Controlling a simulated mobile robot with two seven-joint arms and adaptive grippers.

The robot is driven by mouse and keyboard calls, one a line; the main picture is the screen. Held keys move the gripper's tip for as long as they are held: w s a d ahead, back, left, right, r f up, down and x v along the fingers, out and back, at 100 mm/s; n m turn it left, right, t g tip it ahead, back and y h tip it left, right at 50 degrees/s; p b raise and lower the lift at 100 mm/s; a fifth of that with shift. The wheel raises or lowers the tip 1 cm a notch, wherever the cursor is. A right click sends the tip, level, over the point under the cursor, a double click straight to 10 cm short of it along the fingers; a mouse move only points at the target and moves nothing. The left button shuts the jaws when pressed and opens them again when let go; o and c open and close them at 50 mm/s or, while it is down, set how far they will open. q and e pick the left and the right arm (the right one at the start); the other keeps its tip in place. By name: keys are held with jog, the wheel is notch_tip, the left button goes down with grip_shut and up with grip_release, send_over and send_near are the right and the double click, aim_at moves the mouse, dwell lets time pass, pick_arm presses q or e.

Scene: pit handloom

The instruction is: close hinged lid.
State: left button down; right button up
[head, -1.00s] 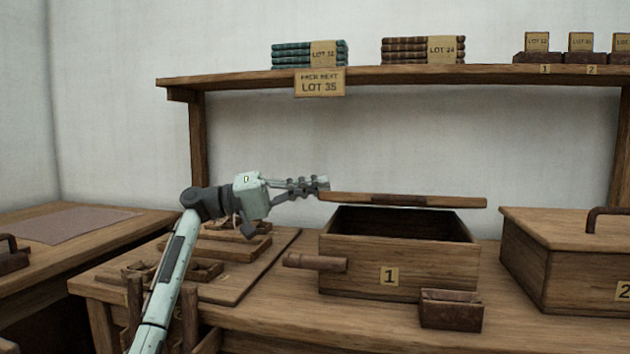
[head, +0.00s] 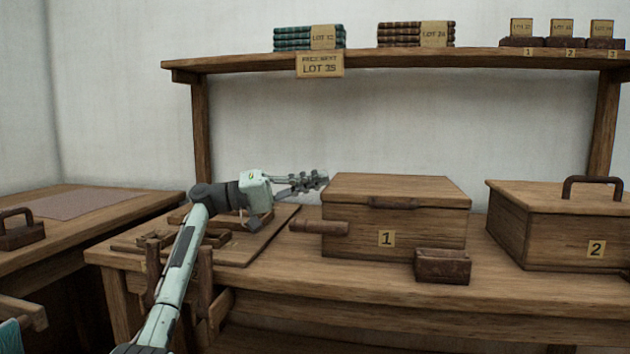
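The wooden box marked 1 (head: 345,240) stands on the bench in the middle of the head view. Its hinged lid (head: 400,187) lies flat over the top, and no opening shows. A dark handle (head: 392,202) is on the lid's front edge. My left gripper (head: 322,181) is at the lid's left end, with its fingertips beside the upper left corner. I cannot tell whether they touch it. It holds nothing that I can see, and its finger gap is not clear. My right gripper is not in view.
A small dark block (head: 442,266) sits in front of the box. A wooden peg (head: 319,227) sticks out at its left. Box 2 (head: 560,243) with a handle stands right. Wooden frame pieces lie on a board (head: 255,252) at left. A shelf (head: 400,62) runs above.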

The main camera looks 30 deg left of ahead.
pick_arm(q)
jog(key=shift+d+f, duration=0.2)
jog(key=shift+f, duration=0.5)
notch_tip(320, 180, up, 11)
jog(key=shift+a+r, duration=0.15)
jog(key=shift+a, duration=0.05)
